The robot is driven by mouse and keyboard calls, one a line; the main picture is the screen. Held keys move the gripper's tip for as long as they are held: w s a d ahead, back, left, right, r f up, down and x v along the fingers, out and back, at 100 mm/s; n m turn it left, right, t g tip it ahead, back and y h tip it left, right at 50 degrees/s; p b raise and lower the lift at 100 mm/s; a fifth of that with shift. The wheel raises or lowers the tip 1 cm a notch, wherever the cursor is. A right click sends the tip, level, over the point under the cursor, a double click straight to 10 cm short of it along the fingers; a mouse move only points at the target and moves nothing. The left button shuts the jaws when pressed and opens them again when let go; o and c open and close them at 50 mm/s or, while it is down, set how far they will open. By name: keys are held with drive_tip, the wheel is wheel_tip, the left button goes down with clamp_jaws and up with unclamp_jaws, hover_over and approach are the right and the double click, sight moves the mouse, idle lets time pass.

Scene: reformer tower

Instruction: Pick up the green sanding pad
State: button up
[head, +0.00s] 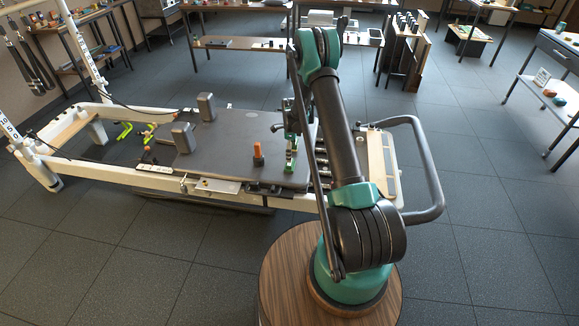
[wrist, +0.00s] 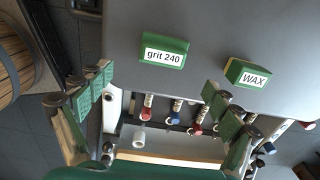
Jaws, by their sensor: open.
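The green sanding pad (wrist: 163,50), a block with a white label reading "grit 240", lies on the grey padded carriage (wrist: 215,22) in the wrist view. It is ahead of my gripper (wrist: 158,88) and between the lines of its two spread fingers, apart from both. My gripper is open with nothing between its fingers. In the head view my gripper (head: 291,140) is over the carriage's right end; the pad is hard to make out there.
Springs with red and blue ends (wrist: 175,112) lie just past the carriage edge, between my fingers. In the head view an orange-topped object (head: 258,154) stands on the carriage, with shoulder rests (head: 184,138) farther left. A curved grey bar (head: 432,170) is at the right.

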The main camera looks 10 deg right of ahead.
sight(292, 163)
drive_tip(key=f, duration=0.8)
drive_tip(key=shift+w+d, duration=0.1)
drive_tip(key=shift+d, duration=0.15)
drive_tip(key=c, duration=1.2)
drive_tip(key=shift+c, duration=0.2)
wheel_tip(292, 163, up, 20)
